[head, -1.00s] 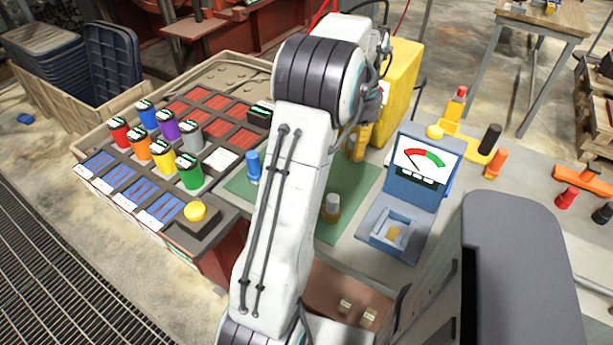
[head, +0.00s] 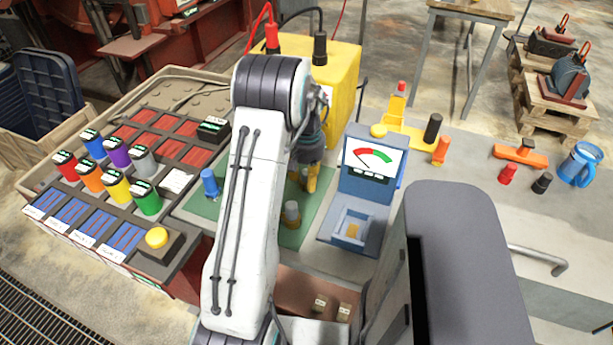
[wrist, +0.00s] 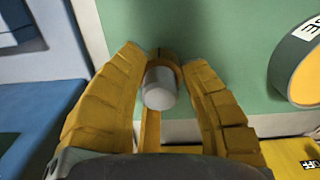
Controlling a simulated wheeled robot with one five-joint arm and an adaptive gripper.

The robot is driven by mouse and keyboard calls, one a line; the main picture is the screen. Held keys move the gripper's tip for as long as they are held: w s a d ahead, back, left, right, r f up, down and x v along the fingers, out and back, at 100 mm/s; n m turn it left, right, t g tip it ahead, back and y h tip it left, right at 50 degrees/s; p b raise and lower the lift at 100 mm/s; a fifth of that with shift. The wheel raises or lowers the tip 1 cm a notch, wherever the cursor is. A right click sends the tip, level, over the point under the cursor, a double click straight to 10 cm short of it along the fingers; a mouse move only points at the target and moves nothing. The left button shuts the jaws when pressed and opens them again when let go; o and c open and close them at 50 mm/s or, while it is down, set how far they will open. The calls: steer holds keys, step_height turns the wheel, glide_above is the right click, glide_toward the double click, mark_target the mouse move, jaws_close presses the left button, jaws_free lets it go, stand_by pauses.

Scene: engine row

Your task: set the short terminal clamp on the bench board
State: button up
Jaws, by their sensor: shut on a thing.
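My gripper's yellow fingers (head: 308,181) are low over the green bench board (head: 320,205), partly behind my own arm. In the wrist view my gripper (wrist: 164,82) is shut on a short cylinder with a pale grey-white end (wrist: 160,92) and a brass-coloured collar, which I take for the short terminal clamp. Green board lies behind it, and I cannot tell whether it touches the board. In the head view a pale-topped piece (head: 292,212) stands on the board just below the fingers. I cannot tell if it is the same piece.
A blue peg (head: 209,183) stands at the board's left. A blue meter (head: 368,185) with a tray is close on the right. The yellow box (head: 343,75) is behind. An orange-faced round thing (wrist: 308,75) is near in the wrist view. Red and black pieces lie farther right.

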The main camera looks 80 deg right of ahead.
mark_target(306, 171)
steer(key=shift+f, duration=0.2)
steer(key=o, duration=1.2)
steer(key=shift+c, duration=0.2)
step_height(306, 171, up, 12)
steer(key=shift+w+r+b, duration=0.1)
steer(key=shift+r+b, duration=0.05)
steer(key=shift+b, duration=0.95)
